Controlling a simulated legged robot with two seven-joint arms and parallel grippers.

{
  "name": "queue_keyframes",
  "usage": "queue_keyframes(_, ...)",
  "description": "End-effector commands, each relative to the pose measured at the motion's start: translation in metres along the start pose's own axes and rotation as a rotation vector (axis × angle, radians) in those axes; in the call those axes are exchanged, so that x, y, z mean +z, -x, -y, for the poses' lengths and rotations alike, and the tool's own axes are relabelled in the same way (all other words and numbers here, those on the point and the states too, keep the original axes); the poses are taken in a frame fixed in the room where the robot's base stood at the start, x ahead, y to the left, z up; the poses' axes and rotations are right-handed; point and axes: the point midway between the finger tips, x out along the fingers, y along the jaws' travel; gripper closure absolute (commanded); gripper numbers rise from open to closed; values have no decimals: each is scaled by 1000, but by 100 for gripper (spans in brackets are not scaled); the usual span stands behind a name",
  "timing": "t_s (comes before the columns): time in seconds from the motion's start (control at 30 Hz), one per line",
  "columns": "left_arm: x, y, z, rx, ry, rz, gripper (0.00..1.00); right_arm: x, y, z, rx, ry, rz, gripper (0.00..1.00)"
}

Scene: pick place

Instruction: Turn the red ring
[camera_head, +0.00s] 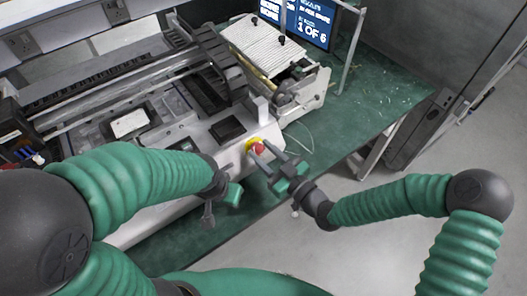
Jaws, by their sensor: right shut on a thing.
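The red ring (258,148) is a small red knob in front of a yellow round plate (250,143) on the front face of the white machine (228,128). My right gripper (264,154) reaches in from the right, with its fingers around the red part. It is shut on the red ring, and the fingers hide some of it. My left gripper (208,215) hangs in front of the machine, left of the ring and apart from it. Its fingers are small and partly hidden, so I cannot tell whether they are open.
The machine stands on a green table (365,105) whose front edge runs close below my grippers. A screen (309,22) stands at the back. A ribbed white panel (262,42) sits on the machine's right part. The table's right side is mostly clear.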

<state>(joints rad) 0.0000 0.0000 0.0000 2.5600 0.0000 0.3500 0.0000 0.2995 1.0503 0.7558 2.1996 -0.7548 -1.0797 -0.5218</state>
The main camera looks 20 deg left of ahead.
Motion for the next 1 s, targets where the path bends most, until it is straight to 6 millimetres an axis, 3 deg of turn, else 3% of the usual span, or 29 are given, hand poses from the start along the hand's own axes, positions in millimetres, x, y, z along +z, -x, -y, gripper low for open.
queue_keyframes(0.1,0,0,0,0,0,0,64,0,0,0,-1,0,0,100)
queue_keyframes(0.47,0,2,0,0,0,0,64,0,0,2,39,-50,2,100)
queue_keyframes(1.0,-4,18,0,0,0,0,64,-2,-1,7,297,-355,4,100)
